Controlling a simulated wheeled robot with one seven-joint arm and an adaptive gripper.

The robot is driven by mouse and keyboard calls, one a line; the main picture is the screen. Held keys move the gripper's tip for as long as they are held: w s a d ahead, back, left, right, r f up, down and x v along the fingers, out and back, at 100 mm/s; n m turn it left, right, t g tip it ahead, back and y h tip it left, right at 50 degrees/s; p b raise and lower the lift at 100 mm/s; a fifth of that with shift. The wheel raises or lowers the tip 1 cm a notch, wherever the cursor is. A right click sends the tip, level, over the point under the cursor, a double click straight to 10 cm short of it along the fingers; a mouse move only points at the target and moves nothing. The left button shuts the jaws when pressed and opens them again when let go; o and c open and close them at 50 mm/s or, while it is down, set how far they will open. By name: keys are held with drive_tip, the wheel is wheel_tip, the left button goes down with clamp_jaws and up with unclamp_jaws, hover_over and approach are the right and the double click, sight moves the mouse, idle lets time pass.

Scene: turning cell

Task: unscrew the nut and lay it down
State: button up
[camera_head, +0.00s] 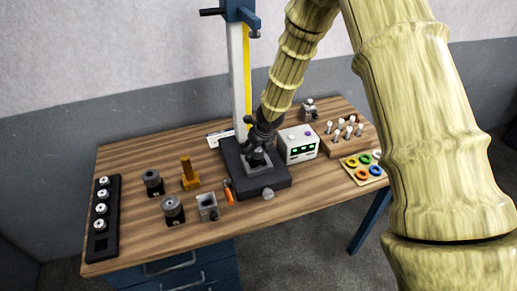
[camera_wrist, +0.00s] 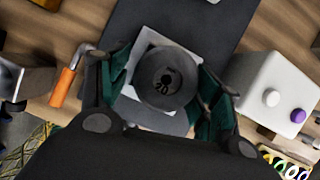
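A dark grey round part (camera_wrist: 165,78) with a central hole and small markings shows between my fingers in the wrist view. It looks like the nut, but its thread is not visible. It sits over a pale square block (camera_wrist: 140,92) on the black base of a column stand (camera_head: 274,181). My gripper (camera_head: 258,150) points down over this base, and the head view mostly hides the round part. In the wrist view its teal-lined fingers (camera_wrist: 164,88) stand apart on either side of the part. A narrow gap shows at the left; contact at the right is unclear.
A white box with a green display (camera_head: 298,146) stands close right of the base. An orange-handled tool (camera_head: 228,192) and a grey open block (camera_head: 207,207) lie left. A black rack (camera_head: 103,245) is at the far left. The front-left tabletop has bare wood (camera_head: 135,237).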

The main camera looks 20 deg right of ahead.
drive_tip(key=shift+o, duration=1.3)
drive_tip(key=shift+w+a+r, duration=0.1)
drive_tip(key=shift+a, duration=0.3)
drive_tip(key=shift+d, duration=0.5)
drive_tip(key=shift+r, duration=0.15)
drive_tip(key=a+v, duration=0.1)
drive_tip(key=v, duration=0.9)
drive_tip(key=s+a+f+m+g+y, duration=0.1)
drive_tip(key=s+a+f+m+g, duration=0.15)
drive_tip(key=s+f+m, duration=0.7)
drive_tip(key=s+a+f+m+g+y, duration=0.1)
drive_tip(key=s+a+f+m, duration=0.2)
drive_tip(key=s+f+m, duration=0.7)
drive_tip(key=s+d+f+m+h, duration=0.25)
drive_tip(key=s+f+m, duration=0.35)
drive_tip(key=s+m, duration=0.5)
drive_tip(key=s+d+f+m+h, duration=0.1)
drive_tip(key=s+d+f+m, duration=0.2)
drive_tip(key=s+f+m, duration=0.7)
drive_tip(key=s+f+n+b, duration=0.1)
drive_tip(key=s+f+b, duration=0.2)
drive_tip(key=f+b, duration=0.8)
drive_tip(key=g+b, duration=0.1)
drive_tip(key=b, duration=0.3)
drive_tip(key=shift+s, duration=0.35)
drive_tip(key=shift+s+f, duration=0.1)
